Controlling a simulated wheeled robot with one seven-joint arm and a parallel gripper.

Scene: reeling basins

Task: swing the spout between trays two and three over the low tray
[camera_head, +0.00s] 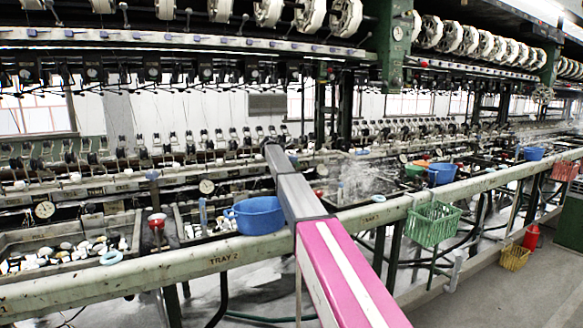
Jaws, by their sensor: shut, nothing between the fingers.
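The rail label reads TRAY 2 below the tray (180,222) left of my arm; its right end is hidden behind a blue basin and my arm. A further tray (345,203) with white spray or steam lies right of my arm, above a small, blurred rail label. Between them, a small red-topped fitting (320,194) shows just right of my arm; I cannot make out a spout there. Water levels are too unclear to tell which tray is low. My pink and grey arm reaches from the bottom right over the rail; its fingers cannot be seen.
A blue basin (259,216) sits at the rail, touching or close to my arm's left side. A red-topped post (157,222) stands left of tray two. A green basket (433,224) hangs on the rail.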

